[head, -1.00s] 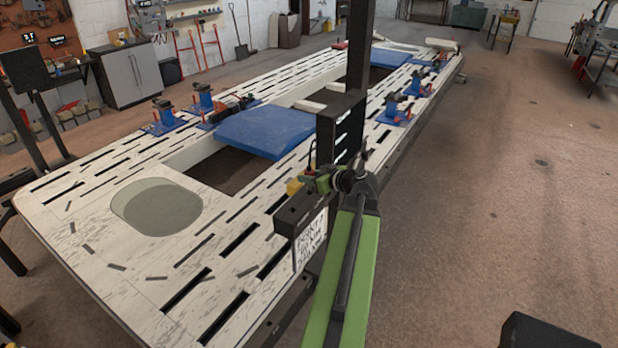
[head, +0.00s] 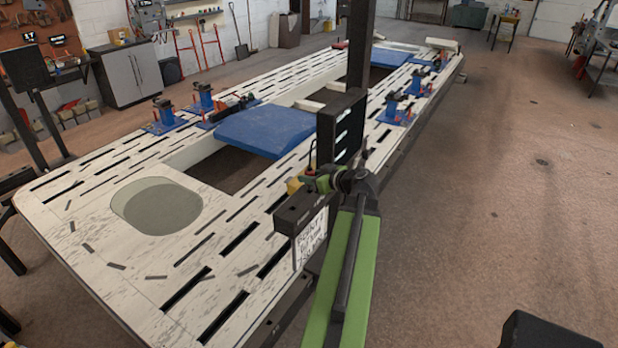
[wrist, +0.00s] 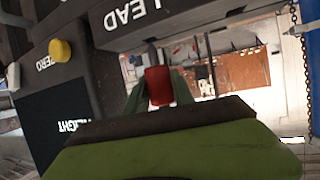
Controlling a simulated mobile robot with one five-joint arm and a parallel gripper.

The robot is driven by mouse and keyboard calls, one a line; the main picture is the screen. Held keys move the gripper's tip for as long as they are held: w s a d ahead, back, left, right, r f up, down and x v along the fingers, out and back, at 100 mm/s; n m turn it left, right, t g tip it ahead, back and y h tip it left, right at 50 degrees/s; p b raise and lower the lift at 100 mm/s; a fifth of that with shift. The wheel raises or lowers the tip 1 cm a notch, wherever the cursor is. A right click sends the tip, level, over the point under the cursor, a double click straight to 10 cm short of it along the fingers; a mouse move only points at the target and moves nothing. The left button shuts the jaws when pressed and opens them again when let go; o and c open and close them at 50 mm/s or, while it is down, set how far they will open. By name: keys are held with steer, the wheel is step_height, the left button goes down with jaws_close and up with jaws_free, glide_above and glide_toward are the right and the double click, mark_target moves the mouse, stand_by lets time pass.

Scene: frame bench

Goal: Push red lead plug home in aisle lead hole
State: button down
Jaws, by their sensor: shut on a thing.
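The red lead plug (wrist: 159,87) is in the middle of the wrist view. My gripper (wrist: 160,94) is shut on it, with a green finger on each side. A thin metal tip (wrist: 152,53) sticks out of the plug towards the dark block marked LEAD (wrist: 128,22). The tip's end is at the block's lower edge in the picture; I cannot tell whether it is in the hole. The hole itself is hidden. In the head view my green gripper end (head: 324,182) is beside the dark box (head: 297,211), and the plug cannot be made out.
A chain (wrist: 295,60) hangs at right. The long slotted bench (head: 75,235) carries blue clamps and pads.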

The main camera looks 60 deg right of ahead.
steer(key=shift+f+b, duration=1.7)
steer(key=shift+f, duration=0.05)
steer(key=c, duration=1)
jaws_free()
steer(key=shift+r, duration=0.1)
